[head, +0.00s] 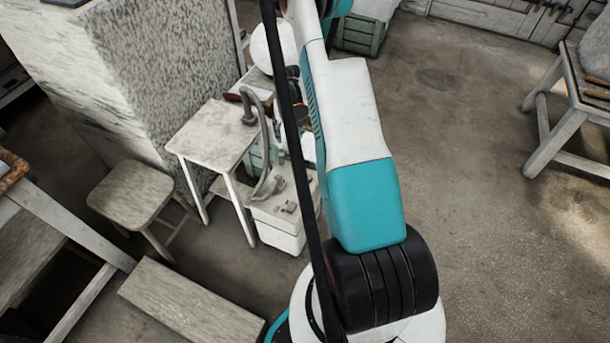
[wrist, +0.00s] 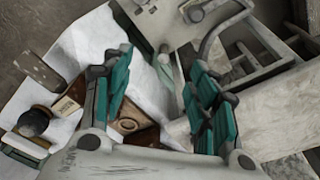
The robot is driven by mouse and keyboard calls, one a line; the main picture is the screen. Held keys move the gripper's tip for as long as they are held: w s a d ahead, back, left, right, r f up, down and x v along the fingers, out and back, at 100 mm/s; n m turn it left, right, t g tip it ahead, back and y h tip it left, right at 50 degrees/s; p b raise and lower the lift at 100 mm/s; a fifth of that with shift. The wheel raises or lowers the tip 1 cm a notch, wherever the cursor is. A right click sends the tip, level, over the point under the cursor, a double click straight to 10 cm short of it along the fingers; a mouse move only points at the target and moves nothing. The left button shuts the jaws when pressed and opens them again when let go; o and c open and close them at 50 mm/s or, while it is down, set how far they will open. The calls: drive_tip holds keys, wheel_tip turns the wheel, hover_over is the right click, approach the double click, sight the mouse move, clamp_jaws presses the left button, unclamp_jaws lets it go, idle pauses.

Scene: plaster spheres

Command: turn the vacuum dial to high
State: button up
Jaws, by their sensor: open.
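The vacuum (head: 278,236) is a pale box on the floor in the head view, with a grey curved hose (head: 266,150) rising from its top. Small grey fittings sit on that top; I cannot tell which is the dial. In the wrist view a pale panel with a grey curved tube (wrist: 212,38) and a round grey knob (wrist: 195,13) shows at the top; it looks like the vacuum, and the knob may be its dial. My gripper (wrist: 163,62) is open, its teal-padded fingers apart and nothing seen held. In the head view my arm hides part of the area.
A small pale table (head: 212,133) stands beside the vacuum, with a stool (head: 132,190) left of it. A mottled stone block (head: 170,70) rises behind. In the wrist view, a brown wooden piece (wrist: 140,134) and a dark round object (wrist: 33,122) lie lower left. Floor at right (head: 470,200) is clear.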

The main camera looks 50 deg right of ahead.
drive_tip(key=m+g, duration=0.1)
approach(307, 177)
drive_tip(key=shift+y, duration=0.3)
drive_tip(key=f+b, duration=0.1)
drive_tip(key=f, duration=0.2)
drive_tip(key=f+b, duration=0.2)
drive_tip(key=f, duration=0.1)
drive_tip(key=f+b, duration=0.1)
drive_tip(key=f, duration=0.2)
drive_tip(key=shift+d+b, duration=0.4)
drive_tip(key=c, duration=1.1)
